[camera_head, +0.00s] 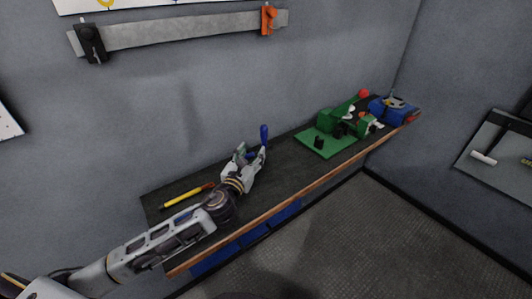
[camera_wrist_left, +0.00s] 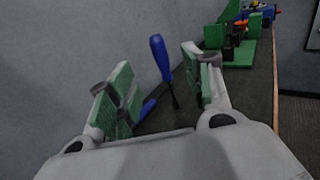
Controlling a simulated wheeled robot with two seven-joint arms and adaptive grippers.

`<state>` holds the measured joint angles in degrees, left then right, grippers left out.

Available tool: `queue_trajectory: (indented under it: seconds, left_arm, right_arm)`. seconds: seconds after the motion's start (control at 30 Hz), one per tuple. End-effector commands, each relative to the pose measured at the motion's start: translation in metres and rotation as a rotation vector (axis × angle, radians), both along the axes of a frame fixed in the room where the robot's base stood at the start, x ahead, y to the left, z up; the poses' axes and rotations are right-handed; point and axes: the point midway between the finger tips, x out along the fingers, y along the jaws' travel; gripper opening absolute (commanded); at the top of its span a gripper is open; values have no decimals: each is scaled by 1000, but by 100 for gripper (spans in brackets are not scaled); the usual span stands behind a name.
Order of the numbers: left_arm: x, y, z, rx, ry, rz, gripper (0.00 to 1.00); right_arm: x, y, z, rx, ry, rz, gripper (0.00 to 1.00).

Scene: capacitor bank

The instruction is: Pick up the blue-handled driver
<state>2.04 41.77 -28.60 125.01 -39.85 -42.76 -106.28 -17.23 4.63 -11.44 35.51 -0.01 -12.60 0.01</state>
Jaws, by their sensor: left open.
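The blue-handled driver (camera_head: 264,133) stands roughly upright over the dark bench, handle up. In the left wrist view its blue handle (camera_wrist_left: 159,55) and dark shaft show between and beyond my two fingers, slightly tilted. My left gripper (camera_head: 252,154) is open, with green pads, close to the driver. I cannot tell whether a finger touches it. A second blue piece (camera_wrist_left: 146,110) is partly hidden by the left finger in the wrist view. The driver's lower end is hard to make out. My right gripper is not in view.
The narrow bench (camera_head: 290,163) runs along a grey wall. A yellow and red tool (camera_head: 186,196) lies to the left. A green vise-like fixture (camera_head: 326,141) and a blue device (camera_head: 389,108) stand at the right end. The bench between driver and fixture is clear.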

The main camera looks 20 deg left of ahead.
Motion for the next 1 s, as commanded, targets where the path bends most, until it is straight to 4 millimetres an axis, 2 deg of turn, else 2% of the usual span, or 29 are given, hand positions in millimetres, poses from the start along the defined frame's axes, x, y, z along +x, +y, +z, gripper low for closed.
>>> queue_trajectory:
  seconds: [0.03,0.2,0.7,1.0]
  left_arm:
    - [0,0,-8,2,-1,-1,51]
    - [0,0,-15,5,-2,-1,51]
    - [1,0,-15,5,-2,-1,51]
    - [20,-1,-14,3,-2,0,51]
  right_arm:
    - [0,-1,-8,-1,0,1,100]
    - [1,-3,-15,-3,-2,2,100]
    - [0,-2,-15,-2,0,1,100]
    - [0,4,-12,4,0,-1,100]
